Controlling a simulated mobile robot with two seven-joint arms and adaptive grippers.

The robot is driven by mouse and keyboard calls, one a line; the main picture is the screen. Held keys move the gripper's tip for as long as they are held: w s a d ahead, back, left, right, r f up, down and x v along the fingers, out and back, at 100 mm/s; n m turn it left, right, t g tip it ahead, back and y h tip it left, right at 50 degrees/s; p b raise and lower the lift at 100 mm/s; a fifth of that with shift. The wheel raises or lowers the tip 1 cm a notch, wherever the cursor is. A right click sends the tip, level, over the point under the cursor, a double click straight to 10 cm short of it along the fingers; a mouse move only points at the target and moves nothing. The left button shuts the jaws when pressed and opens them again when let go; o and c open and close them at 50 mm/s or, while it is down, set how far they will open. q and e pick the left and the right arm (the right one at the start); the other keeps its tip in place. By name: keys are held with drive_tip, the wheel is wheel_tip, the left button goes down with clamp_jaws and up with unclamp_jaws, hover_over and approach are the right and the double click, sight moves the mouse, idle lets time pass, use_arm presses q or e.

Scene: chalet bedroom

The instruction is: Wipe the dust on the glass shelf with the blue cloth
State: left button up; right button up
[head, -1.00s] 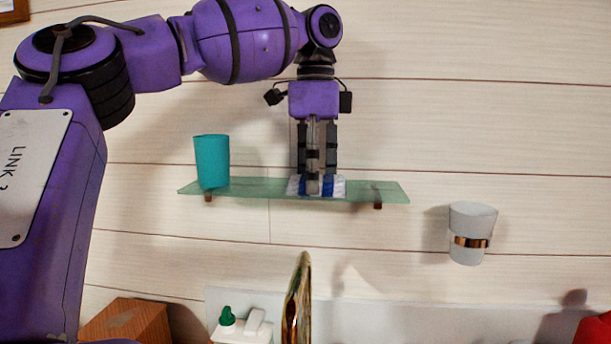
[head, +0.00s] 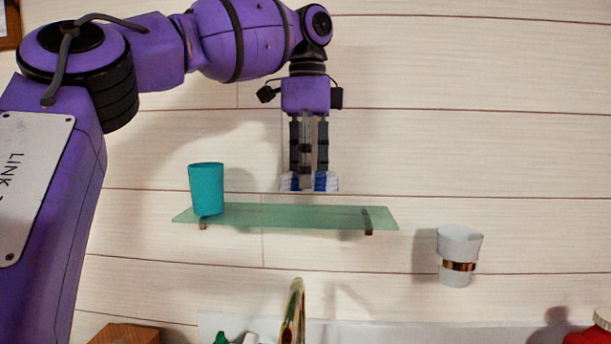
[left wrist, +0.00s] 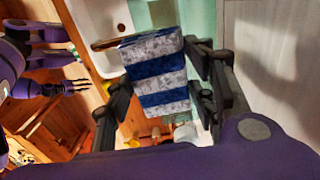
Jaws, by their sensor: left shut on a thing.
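My left gripper (head: 309,172) points down and is shut on the blue cloth (head: 320,182), a folded pad with blue and whitish stripes. The cloth is above the green glass shelf (head: 290,217), with a visible gap between them. In the left wrist view the cloth (left wrist: 157,70) fills the space between the fingers, and a pale green strip of the shelf (left wrist: 200,18) shows behind it. I cannot make out dust on the shelf. My right gripper (left wrist: 75,70) shows at the left of the left wrist view, its fingers apart and empty.
A teal cup (head: 206,188) stands on the shelf's left end. A white cup in a copper-coloured wall holder (head: 459,250) is to the right, lower than the shelf. Below are a wooden box (head: 125,334), a faucet (head: 293,315) and a red item (head: 590,334). The shelf's middle and right are clear.

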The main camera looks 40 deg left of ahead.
use_arm(q)
drive_tip(key=shift+r, duration=0.1)
drive_tip(key=shift+r+p, duration=0.45)
drive_tip(key=shift+r, duration=1)
drive_tip(key=shift+f, duration=0.15)
